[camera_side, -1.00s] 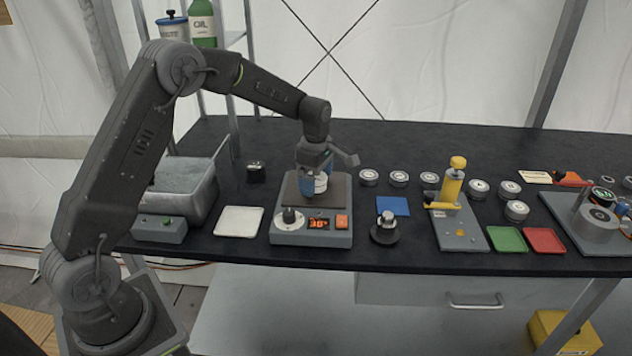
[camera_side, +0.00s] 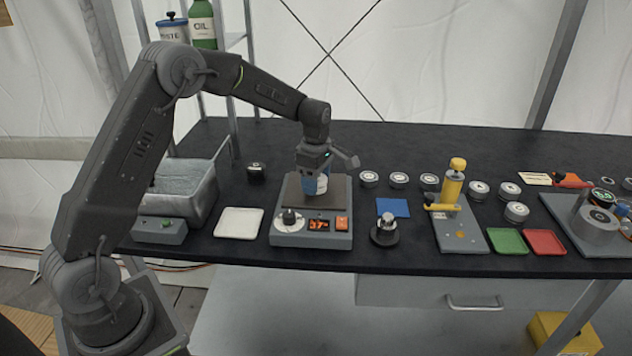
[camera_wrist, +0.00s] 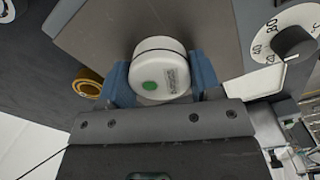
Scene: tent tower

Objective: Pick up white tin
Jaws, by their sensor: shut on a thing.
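The white tin (camera_wrist: 165,50) has a green dot and a small printed label on its top and a dark line around it. It is between the blue fingers of my gripper (camera_wrist: 160,78) in the wrist view, one finger against each side. In the side view the tin (camera_side: 323,184) shows partly behind the blue fingers of my gripper (camera_side: 315,186), low over the dark plate of the grey heater (camera_side: 285,239). My gripper is shut on it. I cannot tell whether the tin still touches the plate.
A blue mat (camera_side: 393,206), a small round stand (camera_side: 385,235), a yellow-handled press (camera_side: 453,190) and several tins stand to the right. A brass ring (camera_wrist: 88,82) shows in the wrist view.

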